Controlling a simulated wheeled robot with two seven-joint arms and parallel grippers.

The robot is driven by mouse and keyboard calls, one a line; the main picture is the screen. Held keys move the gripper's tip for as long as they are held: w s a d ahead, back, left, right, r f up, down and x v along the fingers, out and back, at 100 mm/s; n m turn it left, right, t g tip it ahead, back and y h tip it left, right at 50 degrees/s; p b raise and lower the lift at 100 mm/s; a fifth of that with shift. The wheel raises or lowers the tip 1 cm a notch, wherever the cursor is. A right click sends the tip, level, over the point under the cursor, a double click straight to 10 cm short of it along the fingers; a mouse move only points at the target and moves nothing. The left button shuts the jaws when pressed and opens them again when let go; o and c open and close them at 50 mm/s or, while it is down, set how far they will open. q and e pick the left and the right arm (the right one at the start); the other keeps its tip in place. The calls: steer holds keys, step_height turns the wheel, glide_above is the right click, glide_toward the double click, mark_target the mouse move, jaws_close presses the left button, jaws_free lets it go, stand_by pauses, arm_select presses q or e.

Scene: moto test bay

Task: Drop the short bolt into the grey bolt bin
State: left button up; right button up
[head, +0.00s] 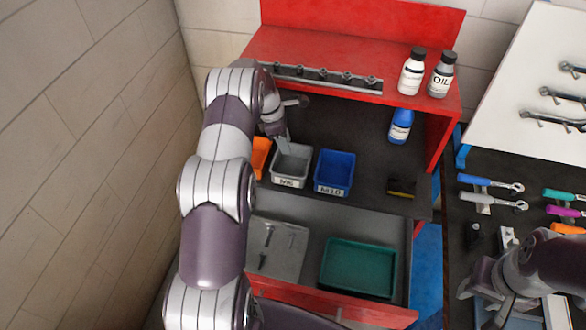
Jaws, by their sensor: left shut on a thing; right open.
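The grey bolt bin (292,179) stands on the dark shelf of the red bench, with a white label on its front. My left gripper (284,147) points down over the back left part of this bin. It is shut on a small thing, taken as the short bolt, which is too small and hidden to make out. My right gripper (486,299) is open and empty at the lower right, over the neighbouring dark bench.
A blue bin (334,187) stands right of the grey one; an orange bin (260,163) is partly hidden by my arm. Below, an open drawer holds a grey tray (287,262) with small dark parts and a green tray (357,288). A blue bottle (400,128) stands further right.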

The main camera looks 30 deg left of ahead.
arm_select(q)
steer(key=o, duration=0.8)
steer(key=shift+s+r, duration=0.2)
steer(key=shift+s, duration=0.05)
steer(key=shift+o, duration=1.3)
steer(key=shift+s+d+r, duration=0.1)
steer(key=shift+s, duration=0.05)
steer(key=p+v, duration=0.7)
steer(key=v, duration=0.5)
steer(key=shift+a+r, duration=0.2)
steer(key=shift+a, duration=0.1)
arm_select(e)
step_height(320, 180, up, 8)
steer(key=shift+s+f, duration=0.2)
steer(key=shift+f, duration=0.05)
steer(key=shift+f, duration=0.1)
